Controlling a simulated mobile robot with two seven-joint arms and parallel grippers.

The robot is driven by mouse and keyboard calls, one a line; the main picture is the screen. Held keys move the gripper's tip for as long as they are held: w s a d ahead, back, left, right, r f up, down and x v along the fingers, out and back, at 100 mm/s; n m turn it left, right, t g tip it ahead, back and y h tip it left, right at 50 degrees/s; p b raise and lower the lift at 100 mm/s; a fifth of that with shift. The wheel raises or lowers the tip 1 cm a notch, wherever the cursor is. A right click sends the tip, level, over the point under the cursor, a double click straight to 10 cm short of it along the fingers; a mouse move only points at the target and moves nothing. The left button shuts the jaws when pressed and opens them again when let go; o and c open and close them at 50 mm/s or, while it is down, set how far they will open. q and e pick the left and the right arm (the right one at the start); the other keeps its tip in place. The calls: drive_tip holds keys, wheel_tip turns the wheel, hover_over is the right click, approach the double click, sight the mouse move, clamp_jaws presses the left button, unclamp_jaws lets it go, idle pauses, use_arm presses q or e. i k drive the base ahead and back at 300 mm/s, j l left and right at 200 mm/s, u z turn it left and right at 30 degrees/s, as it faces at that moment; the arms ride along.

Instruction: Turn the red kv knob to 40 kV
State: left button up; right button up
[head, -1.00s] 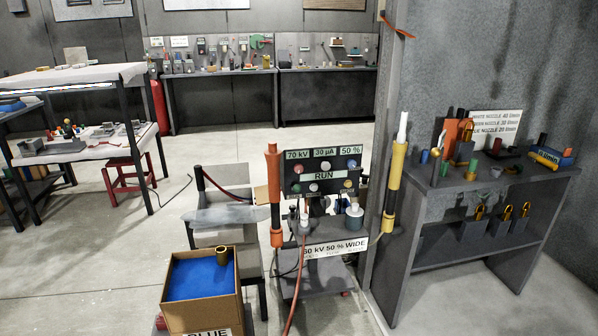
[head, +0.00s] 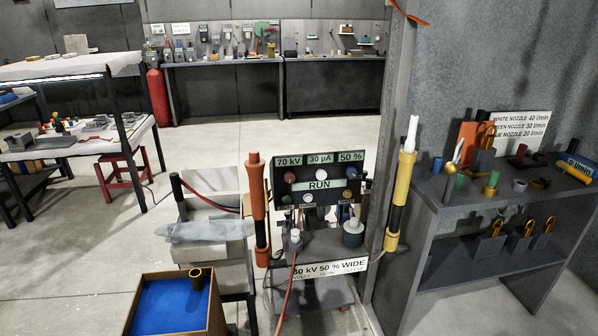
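The red knob (head: 289,177) sits on the dark control panel (head: 329,184) of the unit in the middle of the head view. The display above it (head: 288,161) reads 70 kV. The displays beside it read 30 µA and 50 %, and a RUN label (head: 318,185) is below. A blue knob (head: 350,170) is at the panel's upper right, and smaller green, white and orange controls are in the lower row. The red knob's pointer is too small to read. Neither of my grippers shows.
An orange-and-black wand (head: 258,205) stands left of the panel and a yellow-and-black wand (head: 401,200) right of it. A sign on the cart (head: 330,268) reads 60 kV 50 % WIDE. A grey bench (head: 430,225) is right.

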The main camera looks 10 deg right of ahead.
sight(290, 177)
drive_tip(key=i+l, duration=0.9)
